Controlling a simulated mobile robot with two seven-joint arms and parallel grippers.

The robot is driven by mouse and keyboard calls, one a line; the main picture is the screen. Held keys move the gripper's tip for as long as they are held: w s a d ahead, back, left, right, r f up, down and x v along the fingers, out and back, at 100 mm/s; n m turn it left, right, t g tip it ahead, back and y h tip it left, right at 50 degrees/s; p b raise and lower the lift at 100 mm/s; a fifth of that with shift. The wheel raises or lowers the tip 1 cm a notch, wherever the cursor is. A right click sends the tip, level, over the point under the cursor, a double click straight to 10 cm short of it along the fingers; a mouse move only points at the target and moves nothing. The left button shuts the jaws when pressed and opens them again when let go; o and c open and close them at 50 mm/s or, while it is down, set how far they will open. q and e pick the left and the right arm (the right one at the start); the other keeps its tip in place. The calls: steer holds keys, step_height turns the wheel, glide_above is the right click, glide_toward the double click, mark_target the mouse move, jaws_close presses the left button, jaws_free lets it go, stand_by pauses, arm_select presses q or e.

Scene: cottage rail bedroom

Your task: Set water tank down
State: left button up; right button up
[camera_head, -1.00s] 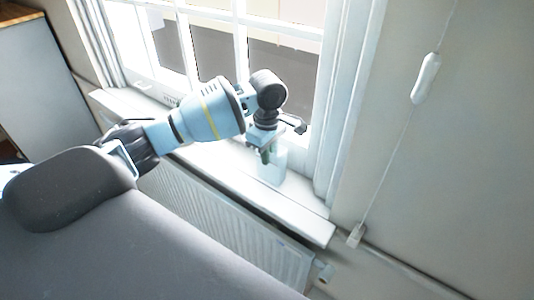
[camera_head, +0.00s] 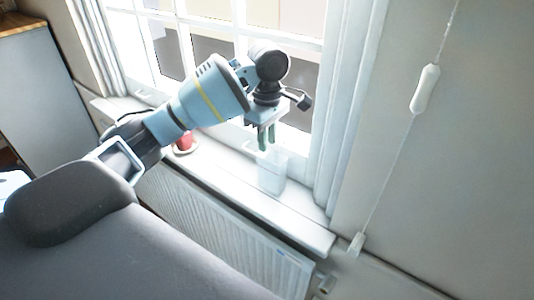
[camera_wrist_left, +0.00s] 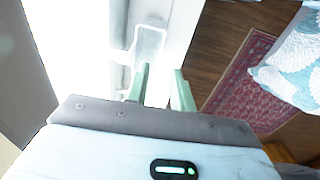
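The water tank (camera_head: 272,172) is a clear, pale, open-topped container. It stands upright on the white window sill (camera_head: 220,168), near the right end. My left gripper (camera_head: 266,139) is just above the tank's rim, with its green fingertips pointing down. In the left wrist view the green fingers (camera_wrist_left: 160,88) are apart with nothing between them. The tank also shows there (camera_wrist_left: 149,42), beyond the fingertips and washed out by bright light. My right gripper is not in view.
A red pot (camera_head: 185,143) stands on the sill behind my left forearm. The window (camera_head: 205,50) is close behind the gripper. A radiator (camera_head: 225,240) is below the sill. A blind cord (camera_head: 425,90) hangs at the right. The sill's right end is clear.

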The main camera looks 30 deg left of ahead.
arm_select(q)
steer(key=shift+r, duration=1.75)
